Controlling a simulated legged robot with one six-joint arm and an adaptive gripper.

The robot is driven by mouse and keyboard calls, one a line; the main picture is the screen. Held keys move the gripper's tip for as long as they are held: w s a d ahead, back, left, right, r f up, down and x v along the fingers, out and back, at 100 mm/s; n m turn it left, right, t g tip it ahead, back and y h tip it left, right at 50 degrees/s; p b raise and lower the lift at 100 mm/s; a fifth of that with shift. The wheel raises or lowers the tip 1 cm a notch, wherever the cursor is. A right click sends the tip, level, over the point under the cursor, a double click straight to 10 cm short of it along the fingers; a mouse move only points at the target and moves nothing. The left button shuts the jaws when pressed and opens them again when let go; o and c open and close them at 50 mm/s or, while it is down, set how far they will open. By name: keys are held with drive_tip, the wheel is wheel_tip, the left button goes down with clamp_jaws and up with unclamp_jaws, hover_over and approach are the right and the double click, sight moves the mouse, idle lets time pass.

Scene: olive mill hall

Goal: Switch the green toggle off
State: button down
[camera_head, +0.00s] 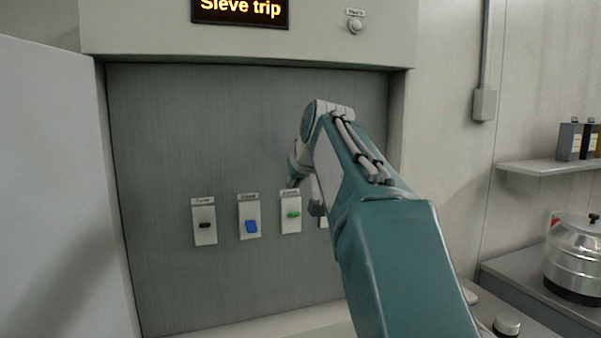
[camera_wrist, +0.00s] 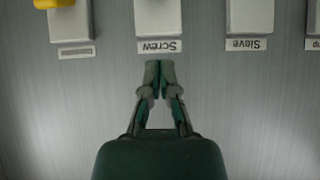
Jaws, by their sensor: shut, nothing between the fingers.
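The green toggle (camera_head: 293,214) sits on a white switch plate (camera_head: 291,226) in the head view, the third from the left on the grey panel. In the wrist view, which is upside down, the plate labelled Screw (camera_wrist: 158,17) shows at the top; its toggle is out of that frame. My gripper (camera_wrist: 159,66) has its fingertips together and empty, just beside the Screw label. In the head view my gripper (camera_head: 293,182) is near the top of the green toggle's plate, partly hidden by my arm. I cannot tell whether it touches the panel.
A blue toggle (camera_head: 251,227) and a black toggle (camera_head: 205,225) are to the left. A yellow toggle (camera_wrist: 54,3) shows in the wrist view. The display (camera_head: 240,9) above reads "Sieve trip". A shelf (camera_head: 550,167) and steel pot (camera_head: 575,256) stand at right.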

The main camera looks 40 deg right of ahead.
sight(296, 212)
wheel_tip(296, 212, down, 3)
drive_tip(key=shift+s+r, duration=0.1)
drive_tip(key=shift+s+a+f, duration=0.1)
drive_tip(key=shift+s+f, duration=0.2)
drive_tip(key=shift+f, duration=0.45)
drive_tip(key=shift+s+a+f+t+h, duration=0.1)
drive_tip(key=shift+s+f+t+h, duration=0.15)
drive_tip(key=shift+t, duration=0.45)
drive_tip(key=shift+s+f+t+h, duration=0.15)
drive_tip(key=shift+s+f+t, duration=0.1)
drive_tip(key=shift+t, duration=0.45)
drive_tip(key=shift+s+f, duration=0.1)
drive_tip(key=shift+f, duration=0.1)
drive_tip(key=shift+s+a+f, duration=0.15)
drive_tip(key=shift+s+f, duration=0.05)
drive_tip(key=shift+f, duration=0.3)
drive_tip(key=shift+r, duration=0.1)
drive_tip(key=shift+r, duration=0.7)
